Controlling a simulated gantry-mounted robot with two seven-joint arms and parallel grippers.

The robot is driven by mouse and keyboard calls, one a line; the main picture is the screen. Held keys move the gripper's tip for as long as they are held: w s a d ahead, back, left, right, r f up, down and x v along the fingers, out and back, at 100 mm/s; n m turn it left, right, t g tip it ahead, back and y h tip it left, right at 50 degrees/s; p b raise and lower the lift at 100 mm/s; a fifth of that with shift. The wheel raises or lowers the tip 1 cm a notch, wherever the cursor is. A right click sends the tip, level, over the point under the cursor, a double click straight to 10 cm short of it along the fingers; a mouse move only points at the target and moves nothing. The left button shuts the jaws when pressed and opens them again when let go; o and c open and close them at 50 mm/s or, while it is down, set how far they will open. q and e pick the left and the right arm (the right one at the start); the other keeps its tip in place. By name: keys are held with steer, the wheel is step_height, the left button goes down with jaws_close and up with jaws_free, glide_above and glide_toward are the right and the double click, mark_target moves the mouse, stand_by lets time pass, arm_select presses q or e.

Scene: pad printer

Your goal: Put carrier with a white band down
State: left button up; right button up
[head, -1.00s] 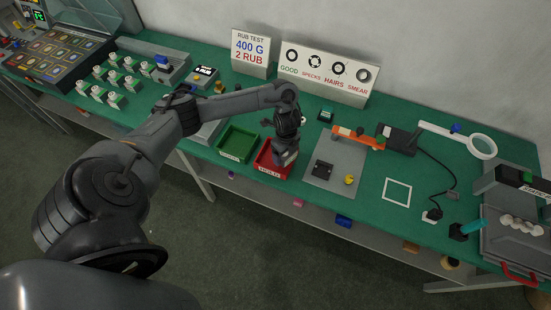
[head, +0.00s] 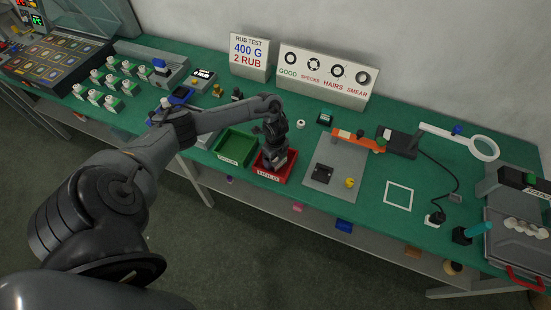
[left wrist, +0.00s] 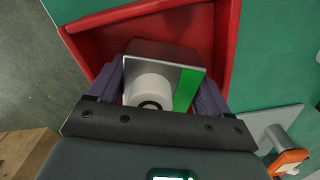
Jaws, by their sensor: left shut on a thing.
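My left gripper (head: 273,160) is at the red tray (head: 284,175), pointing down into it. In the left wrist view its two fingers (left wrist: 158,92) are shut on a carrier (left wrist: 187,90). The carrier is a grey block with a green strip on its right side and a white round part with a dark ring on top. A white band cannot be told apart from that white part. The carrier is within the outline of the red tray (left wrist: 222,45); whether it touches the floor is hidden. In the head view the gripper covers the carrier. My right gripper is not in view.
A green tray (head: 236,148) stands directly left of the red one. A grey plate (head: 336,170) with a yellow knob and orange arm lies to the right. Several green-and-white carriers (head: 96,97) stand at the left. A white square outline (head: 398,195) marks clear mat further right.

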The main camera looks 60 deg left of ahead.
arm_select(q)
steer(key=shift+f, duration=0.2)
steer(key=o, duration=0.8)
steer(key=shift+o, duration=0.2)
steer(key=shift+r, duration=0.2)
